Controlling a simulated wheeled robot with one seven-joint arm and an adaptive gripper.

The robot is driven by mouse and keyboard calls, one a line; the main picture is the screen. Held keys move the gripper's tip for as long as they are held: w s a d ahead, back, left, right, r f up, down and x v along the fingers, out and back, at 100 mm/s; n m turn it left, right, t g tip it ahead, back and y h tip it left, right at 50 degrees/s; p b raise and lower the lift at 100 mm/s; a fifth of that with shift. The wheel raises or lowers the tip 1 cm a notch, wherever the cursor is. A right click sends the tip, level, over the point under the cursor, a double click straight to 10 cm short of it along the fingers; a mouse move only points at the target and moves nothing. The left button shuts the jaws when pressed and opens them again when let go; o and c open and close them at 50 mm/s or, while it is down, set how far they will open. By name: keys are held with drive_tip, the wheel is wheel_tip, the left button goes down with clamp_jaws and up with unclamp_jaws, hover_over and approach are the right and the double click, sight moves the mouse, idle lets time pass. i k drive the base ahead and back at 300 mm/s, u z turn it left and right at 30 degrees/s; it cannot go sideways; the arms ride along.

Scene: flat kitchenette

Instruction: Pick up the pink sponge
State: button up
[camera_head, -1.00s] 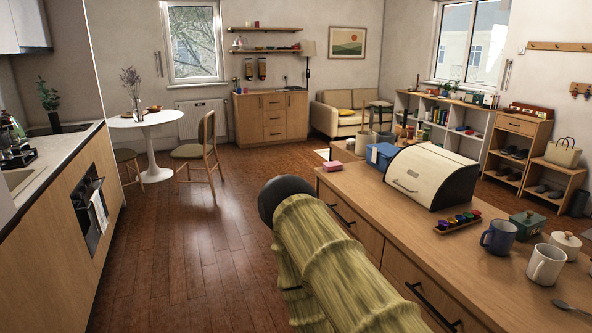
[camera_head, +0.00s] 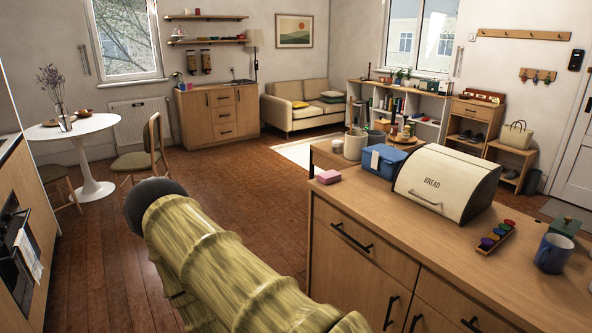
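The pink sponge (camera_head: 329,177) is a small pink block. It lies on the wooden counter (camera_head: 470,265), near its left end and close to the front edge. Nothing covers it. My arm, in a yellow-green sleeve with a dark rounded end, reaches up from the bottom of the view, to the left of the counter. The arm's visible end is left of the sponge and apart from it. My gripper and its fingers do not show.
Behind the sponge stand a blue box (camera_head: 383,161) and a cream bread box (camera_head: 445,182). A tray of colored pots (camera_head: 497,236) and a blue mug (camera_head: 554,253) stand to the right. Open floor (camera_head: 95,260) lies left of the counter.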

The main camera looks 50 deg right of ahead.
sight(327, 178)
drive_tip(key=z, duration=0.4)
drive_tip(key=i, duration=1.15)
drive_tip(key=z, duration=1.45)
drive_tip(key=i, duration=0.55)
drive_tip(key=z, duration=0.45)
